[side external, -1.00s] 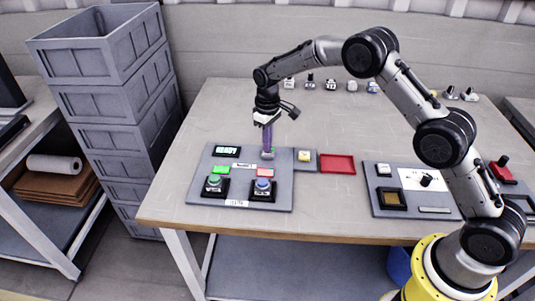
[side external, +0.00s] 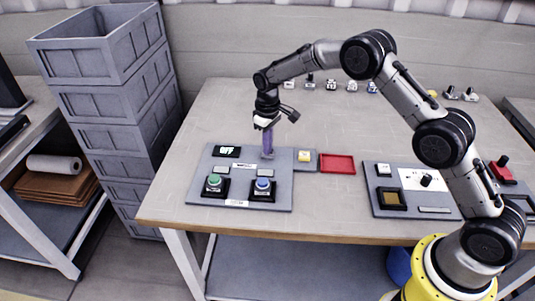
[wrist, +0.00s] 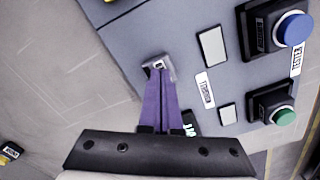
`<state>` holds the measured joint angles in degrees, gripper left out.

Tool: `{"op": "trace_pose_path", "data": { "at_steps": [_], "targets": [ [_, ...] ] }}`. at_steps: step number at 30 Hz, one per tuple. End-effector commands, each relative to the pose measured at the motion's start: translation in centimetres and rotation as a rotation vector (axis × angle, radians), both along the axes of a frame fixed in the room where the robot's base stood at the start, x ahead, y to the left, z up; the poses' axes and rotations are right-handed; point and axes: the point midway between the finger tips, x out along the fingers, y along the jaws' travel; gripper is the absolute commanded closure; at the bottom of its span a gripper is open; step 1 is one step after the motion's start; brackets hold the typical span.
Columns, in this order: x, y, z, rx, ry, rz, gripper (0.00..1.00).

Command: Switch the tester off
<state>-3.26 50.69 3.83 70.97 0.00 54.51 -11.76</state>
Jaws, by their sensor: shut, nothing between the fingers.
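The tester is a grey panel (side external: 284,192) on the table, with a small display (side external: 227,151) that reads OFF in green. Two rectangular lamps, left (side external: 220,170) and right (side external: 265,172), are grey and unlit. A green button (side external: 213,181) and a blue button (side external: 262,184) stand in front.
A small unit with a yellow button (side external: 304,156) and a red tray (side external: 338,163) lie right of the tester. Another grey panel (side external: 410,207) is farther right. Several small parts stand along the back of the table. Stacked grey crates (side external: 115,90) stand left.

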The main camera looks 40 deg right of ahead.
Motion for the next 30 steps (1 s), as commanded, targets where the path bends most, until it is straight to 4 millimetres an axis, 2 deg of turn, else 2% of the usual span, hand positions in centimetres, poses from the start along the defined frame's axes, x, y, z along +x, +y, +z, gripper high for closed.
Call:
{"op": "trace_pose_path", "data": {
  "at_steps": [7,30],
  "targets": [
    [0.0,0.0,0.5,0.0,-0.001,0.0,1.0],
    [0.0,0.0,6.1,0.0,-0.001,0.0,1.0]
  ]
}}
